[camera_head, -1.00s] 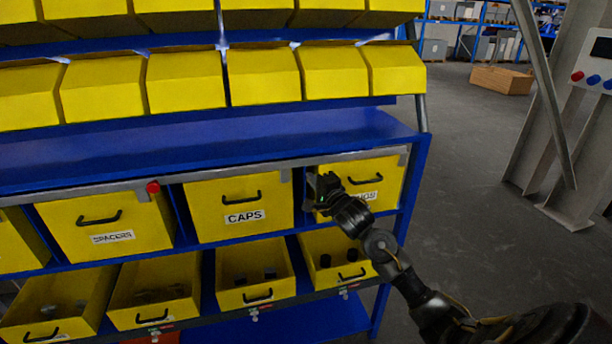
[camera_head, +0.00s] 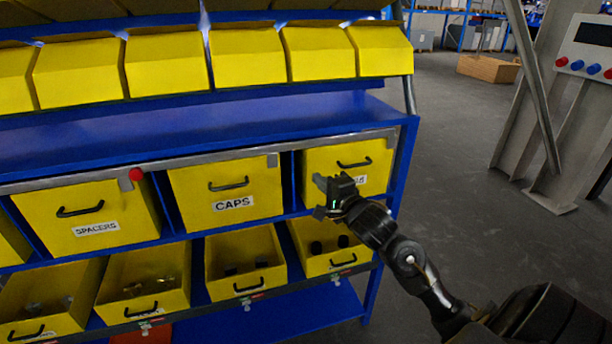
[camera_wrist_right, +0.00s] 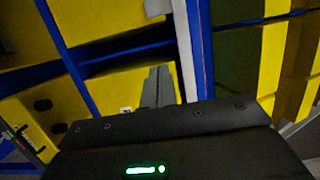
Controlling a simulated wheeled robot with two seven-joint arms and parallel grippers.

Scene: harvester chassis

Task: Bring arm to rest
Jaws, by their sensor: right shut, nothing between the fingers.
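My right arm reaches in from the lower right in the head view. My right gripper (camera_head: 330,196) is shut and empty, in front of the right-hand labelled yellow drawer (camera_head: 372,160) and partly covering its label. I cannot tell the exact gap to the drawer. In the right wrist view the dark gripper body fills the lower part, and the grey fingers (camera_wrist_right: 156,88) point at yellow drawers and blue shelf frame. My left gripper is not in view.
A blue rack (camera_head: 240,127) holds yellow bins, with drawers marked CAPS (camera_head: 228,190) and SPACERS (camera_head: 92,228). Open yellow bins (camera_head: 318,262) with dark parts sit below. A grey metal post (camera_head: 535,90) stands at right. The floor (camera_head: 455,160) between is clear.

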